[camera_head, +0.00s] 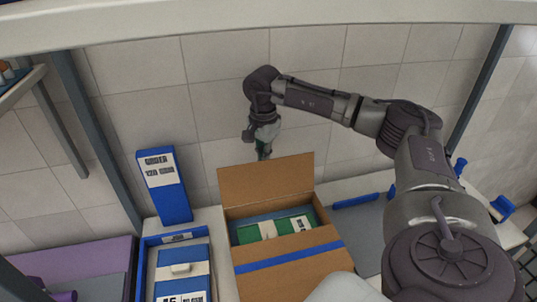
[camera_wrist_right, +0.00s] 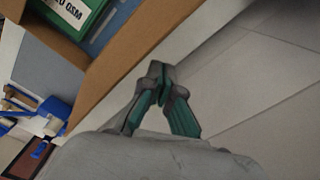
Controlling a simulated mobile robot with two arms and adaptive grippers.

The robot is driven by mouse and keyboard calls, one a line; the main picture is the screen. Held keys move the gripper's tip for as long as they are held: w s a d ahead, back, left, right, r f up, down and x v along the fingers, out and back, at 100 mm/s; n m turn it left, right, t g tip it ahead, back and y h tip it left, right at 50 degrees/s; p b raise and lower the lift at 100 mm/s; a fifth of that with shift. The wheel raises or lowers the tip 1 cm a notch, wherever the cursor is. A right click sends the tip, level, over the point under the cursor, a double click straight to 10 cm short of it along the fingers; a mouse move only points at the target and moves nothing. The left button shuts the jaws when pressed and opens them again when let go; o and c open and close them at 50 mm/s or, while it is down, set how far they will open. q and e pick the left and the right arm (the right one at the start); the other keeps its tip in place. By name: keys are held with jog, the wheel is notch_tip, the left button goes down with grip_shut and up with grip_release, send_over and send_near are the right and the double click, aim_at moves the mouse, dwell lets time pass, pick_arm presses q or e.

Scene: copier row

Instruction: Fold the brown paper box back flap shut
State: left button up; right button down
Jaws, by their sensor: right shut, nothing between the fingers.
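The brown paper box (camera_head: 292,275) stands on the counter in the head view, with a blue band across its front part. Its back flap (camera_head: 267,181) stands up, roughly upright, at the box's rear. A green and white pack (camera_head: 273,229) lies inside. My right gripper (camera_head: 262,155) is behind the top edge of the back flap, between flap and wall, fingers pointing down and shut with nothing held. In the right wrist view the shut fingertips (camera_wrist_right: 157,70) are beside the brown flap (camera_wrist_right: 135,62); I cannot tell whether they touch it. My left gripper is not in view.
A blue and white upright carton (camera_head: 165,187) stands left of the box. A blue tray (camera_head: 143,265) with packs is at the front left. The tiled wall (camera_head: 210,110) is close behind. A grey mat (camera_head: 362,225) lies right of the box, partly under my right arm.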

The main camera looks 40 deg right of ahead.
aim_at(269, 179)
jog(key=shift+s+a+f+b, duration=0.2)
jog(key=shift+s+a, duration=0.2)
jog(key=shift+s, duration=0.3)
jog(key=shift+s+a+f+b, duration=0.2)
jog(key=shift+s+a, duration=0.15)
jog(key=shift+s, duration=0.3)
jog(key=shift+s+a+f+b, duration=0.1)
jog(key=shift+s+a+f, duration=0.1)
jog(key=shift+s+a, duration=0.35)
jog(key=shift+s+a+b, duration=0.15)
jog(key=shift+s+a, duration=0.2)
jog(key=shift+s, duration=0.4)
jog(key=shift+s+a+b, duration=0.15)
jog(key=shift+s+a, duration=0.2)
jog(key=shift+s, duration=0.45)
jog(key=shift+s+a+b, duration=0.15)
jog(key=shift+s+a, duration=0.2)
jog(key=shift+s, duration=0.4)
jog(key=shift+f, duration=0.1)
jog(key=shift+s+a+f+b, duration=0.15)
jog(key=shift+s+f+b, duration=0.1)
jog(key=shift+f+b, duration=0.75)
jog(key=shift+s+a+f+b, duration=0.1)
jog(key=shift+s+f+b, duration=0.2)
jog(key=shift+f+b, duration=0.65)
jog(key=shift+s+a+f+b, duration=0.15)
jog(key=shift+s+f+b, duration=0.1)
jog(key=shift+f+b, duration=0.75)
notch_tip(269, 179, up, 9)
jog(key=p, duration=0.6)
